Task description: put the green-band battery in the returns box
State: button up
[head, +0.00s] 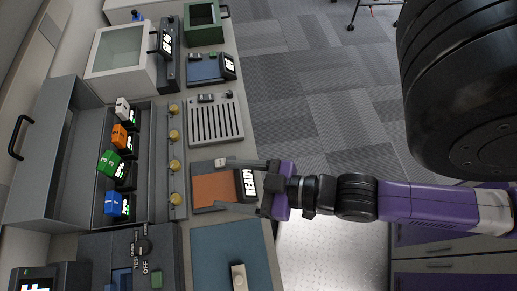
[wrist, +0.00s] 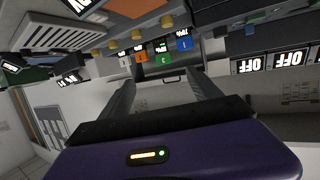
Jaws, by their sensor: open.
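The green-band battery (head: 109,161), marked 3, stands in the grey charging rack between an orange battery (head: 120,134) and a blue battery (head: 113,205). It looks slightly turned compared with its neighbours. The green battery (wrist: 162,47) also shows in the wrist view, beyond the fingers. My gripper (head: 220,186) is open and empty, above the orange pad (head: 211,190) with the READY display, to the right of the rack. It shows from behind in the wrist view (wrist: 163,79). A dark green open box (head: 203,26) at the far end may be the returns box; no label is readable.
A white battery (head: 122,108) stands at the rack's far end. Yellow knobs (head: 174,165) line its right edge. A slotted grey tray (head: 216,122), a glass-topped box (head: 121,49) and a blue mat (head: 232,258) share the bench. Open floor (head: 310,80) lies right.

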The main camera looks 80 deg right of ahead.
jog(key=s+r, duration=0.3)
jog(key=s, duration=0.2)
jog(key=shift+s+r, duration=0.4)
jog(key=shift+f+b, duration=0.45)
jog(key=shift+o, duration=0.5)
jog(key=shift+w, duration=0.1)
